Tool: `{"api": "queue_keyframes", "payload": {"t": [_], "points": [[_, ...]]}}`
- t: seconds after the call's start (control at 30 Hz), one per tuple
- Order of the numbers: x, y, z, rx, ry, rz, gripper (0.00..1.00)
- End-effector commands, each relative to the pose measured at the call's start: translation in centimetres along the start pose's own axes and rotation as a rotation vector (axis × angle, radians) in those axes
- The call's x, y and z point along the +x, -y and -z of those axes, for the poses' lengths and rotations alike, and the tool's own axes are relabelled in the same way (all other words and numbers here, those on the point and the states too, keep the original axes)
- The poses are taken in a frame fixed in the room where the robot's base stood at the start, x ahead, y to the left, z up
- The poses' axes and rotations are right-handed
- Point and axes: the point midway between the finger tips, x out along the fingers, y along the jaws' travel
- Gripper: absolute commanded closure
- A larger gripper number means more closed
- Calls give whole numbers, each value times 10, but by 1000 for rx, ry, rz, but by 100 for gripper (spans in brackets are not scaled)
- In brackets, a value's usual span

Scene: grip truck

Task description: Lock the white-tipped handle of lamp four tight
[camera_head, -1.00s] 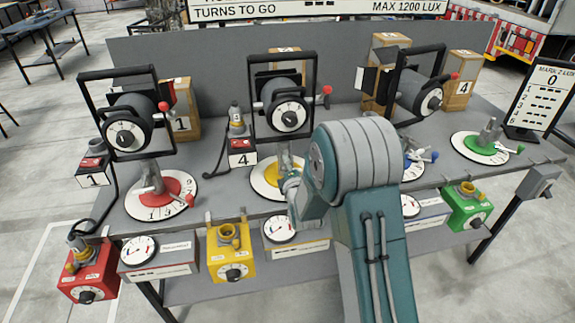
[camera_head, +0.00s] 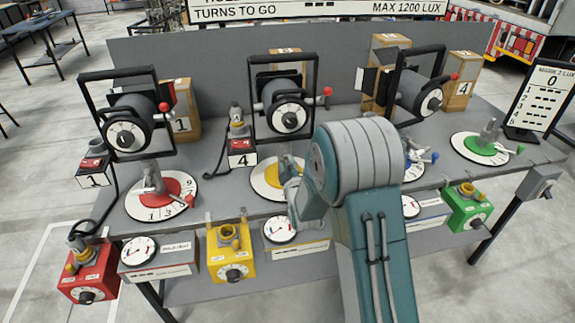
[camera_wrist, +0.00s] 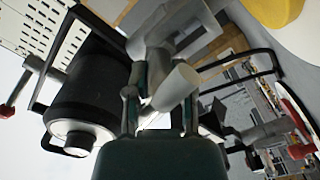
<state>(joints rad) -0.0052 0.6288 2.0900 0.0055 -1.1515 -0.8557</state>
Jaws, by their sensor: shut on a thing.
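The middle lamp (camera_head: 288,112) stands over a white disc with a yellow centre (camera_head: 268,186). The dark lamp body (camera_wrist: 82,100) is close by on the left. In the head view, my arm hides the gripper's fingers and the handle, beside the post of the middle lamp.
A red-tipped handle (camera_wrist: 8,111) sticks out beyond the lamp body. A lamp on a red disc (camera_head: 130,130) is at the left and another lamp (camera_head: 420,92) at the right. Coloured boxes, such as the yellow one (camera_head: 231,256), line the table's front. A grey panel stands behind.

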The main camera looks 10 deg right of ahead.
Motion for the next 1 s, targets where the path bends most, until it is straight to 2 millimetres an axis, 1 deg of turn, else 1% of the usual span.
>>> {"api": "queue_keyframes", "payload": {"t": [0.03, 0.8, 0.9, 1.0], "points": [[-2, 4, -4, 43, 12, 11, 100], [-2, 4, -5, 773, 18, 8, 100], [-2, 4, -5, 842, 17, 7, 100], [-2, 3, -5, 870, 17, 7, 100]]}}
